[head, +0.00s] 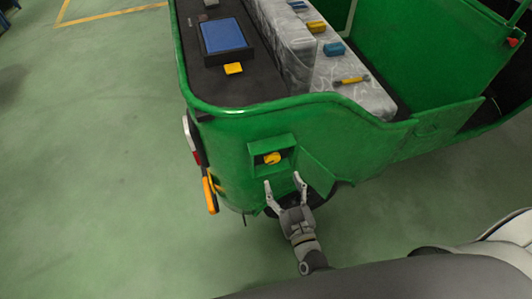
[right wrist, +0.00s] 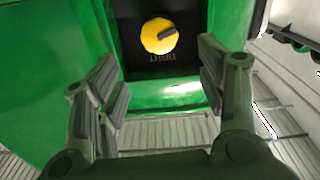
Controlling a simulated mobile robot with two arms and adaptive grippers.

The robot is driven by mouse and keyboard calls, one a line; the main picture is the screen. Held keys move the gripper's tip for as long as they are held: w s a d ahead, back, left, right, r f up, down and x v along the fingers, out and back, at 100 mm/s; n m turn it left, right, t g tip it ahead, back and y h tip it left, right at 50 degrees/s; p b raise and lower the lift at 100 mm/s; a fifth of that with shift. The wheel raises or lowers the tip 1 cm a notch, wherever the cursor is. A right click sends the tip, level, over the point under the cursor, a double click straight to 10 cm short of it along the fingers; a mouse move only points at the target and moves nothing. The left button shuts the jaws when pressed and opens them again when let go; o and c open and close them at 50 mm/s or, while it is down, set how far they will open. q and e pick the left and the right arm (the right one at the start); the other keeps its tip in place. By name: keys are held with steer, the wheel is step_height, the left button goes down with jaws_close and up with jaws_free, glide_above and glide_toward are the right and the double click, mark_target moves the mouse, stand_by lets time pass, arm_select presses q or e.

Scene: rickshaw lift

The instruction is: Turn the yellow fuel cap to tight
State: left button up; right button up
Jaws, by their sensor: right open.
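The yellow fuel cap (head: 272,158) sits in a green-framed recess on the side of the green rickshaw (head: 235,140). In the right wrist view the cap (right wrist: 158,37) is round, with a dark grey bar across it pointing right and slightly up. The word TIGHT shows on the black panel (right wrist: 165,65) just below the cap. My right gripper (head: 284,182) is open and empty, just below the recess, with its fingers toward it. In the right wrist view its fingers (right wrist: 163,85) stand to either side below the cap, not touching it. My left gripper is not in view.
The rickshaw's bed holds a blue-topped tray (head: 224,36), a yellow block (head: 233,68) and several small items on a grey patterned seat (head: 345,80). An orange part (head: 210,194) sticks out left of the recess. Green floor (head: 100,150) at left is clear.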

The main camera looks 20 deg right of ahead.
mark_target(273, 160)
steer(key=w, duration=0.4)
steer(key=shift+w+r+p, duration=0.1)
steer(key=shift+w+p, duration=0.2)
steer(key=shift+w, duration=0.05)
steer(key=w, duration=0.4)
steer(key=shift+w+a, duration=0.15)
steer(key=shift+a, duration=0.05)
steer(key=shift+w, duration=0.3)
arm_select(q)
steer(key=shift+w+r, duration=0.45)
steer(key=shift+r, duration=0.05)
arm_select(e)
steer(key=shift+f, duration=0.2)
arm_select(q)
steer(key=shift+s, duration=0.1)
arm_select(e)
steer(key=shift+c, duration=1.3)
steer(key=c, duration=0.8)
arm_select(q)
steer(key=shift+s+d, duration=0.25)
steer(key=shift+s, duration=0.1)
arm_select(e)
steer(key=shift+o, duration=0.2)
